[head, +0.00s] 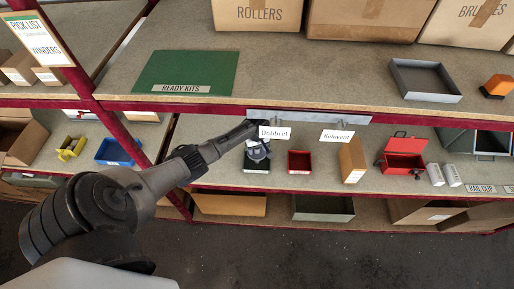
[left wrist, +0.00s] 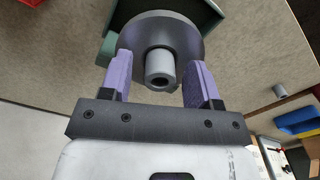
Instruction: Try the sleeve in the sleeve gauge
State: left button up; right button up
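My left gripper (head: 258,150) reaches over the lower shelf, by the left hanging label. In the left wrist view its two purple fingers (left wrist: 160,72) are spread. Between them is a short grey tube (left wrist: 160,66) with a dark bore, standing out of a wide grey round flange (left wrist: 160,29). I see gaps between the tube and both fingers. The flange looks wider than the gap between the fingertips. A dark green box (left wrist: 206,12) lies behind the flange. I cannot tell which part is the sleeve and which the gauge. My right gripper is in neither view.
A red bin (head: 299,162), a tan upright box (head: 352,161) and an open red toolbox (head: 403,155) stand to the right on the lower shelf. Yellow (head: 71,147) and blue (head: 119,152) bins are to the left. The upper shelf's edge, with hanging labels (head: 337,136), runs above.

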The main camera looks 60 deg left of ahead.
pick_arm(q)
notch_tip(320, 180, up, 14)
jog(key=p, duration=0.1)
dwell(0.7)
jog(key=shift+f, duration=0.1)
dwell(0.7)
